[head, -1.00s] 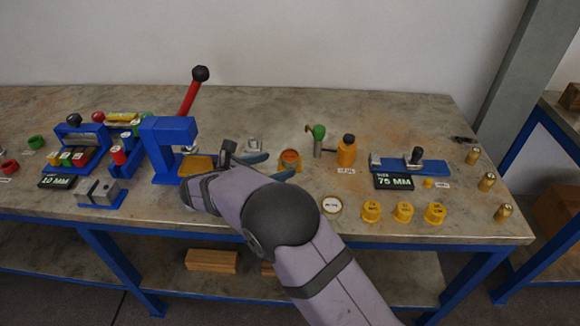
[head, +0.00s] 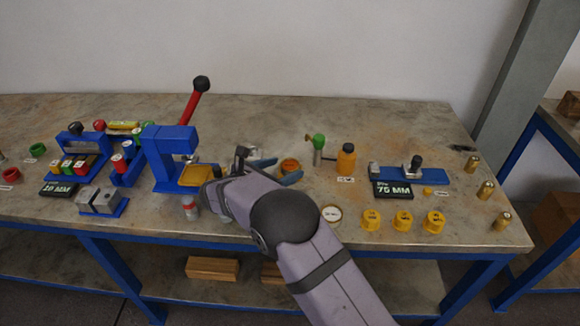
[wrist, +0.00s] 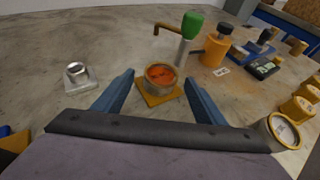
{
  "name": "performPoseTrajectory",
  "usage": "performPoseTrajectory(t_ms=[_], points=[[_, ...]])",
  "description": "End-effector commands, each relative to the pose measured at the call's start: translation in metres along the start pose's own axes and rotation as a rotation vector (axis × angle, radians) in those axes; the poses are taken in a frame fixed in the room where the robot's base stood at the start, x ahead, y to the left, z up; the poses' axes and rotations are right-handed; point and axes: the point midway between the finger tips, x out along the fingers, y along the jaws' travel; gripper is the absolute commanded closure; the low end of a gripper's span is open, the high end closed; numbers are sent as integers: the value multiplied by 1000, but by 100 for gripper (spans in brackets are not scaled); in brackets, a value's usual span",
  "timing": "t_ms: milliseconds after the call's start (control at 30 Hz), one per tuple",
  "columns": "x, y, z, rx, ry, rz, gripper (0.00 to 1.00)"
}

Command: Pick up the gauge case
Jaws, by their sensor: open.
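A round, brass-rimmed vessel with an orange inside on a square yellow flange, which I take to be the gauge case (wrist: 161,78), stands on the bench in the wrist view. It also shows in the head view (head: 290,164), partly hidden behind a finger. My gripper (wrist: 160,77) is open, with one blue finger on each side of the vessel. The fingers look apart from it, and nothing is held. In the head view my gripper (head: 277,170) is low over the bench, just in front of the vessel.
A green-topped tap (wrist: 191,25) and an orange bottle (wrist: 217,44) stand close behind and right of the vessel. A small metal piece (wrist: 78,74) is to its left. A blue press (head: 171,158) stands left of my arm. Yellow caps (head: 402,220) and a round white-faced disc (head: 331,213) are at right.

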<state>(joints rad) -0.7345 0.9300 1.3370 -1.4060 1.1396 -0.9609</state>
Motion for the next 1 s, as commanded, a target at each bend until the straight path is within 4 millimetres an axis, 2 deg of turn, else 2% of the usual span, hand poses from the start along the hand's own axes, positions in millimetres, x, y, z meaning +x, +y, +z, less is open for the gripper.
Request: performPoseTrajectory(t_ms=[133, 400, 600, 667, 1000], points=[[16, 0, 0, 0, 1, 0, 35], [18, 0, 0, 0, 1, 1, 35], [18, 0, 0, 0, 1, 1, 83], [18, 0, 0, 1, -1, 2, 89], [15, 1, 7, 4, -2, 2, 89]])
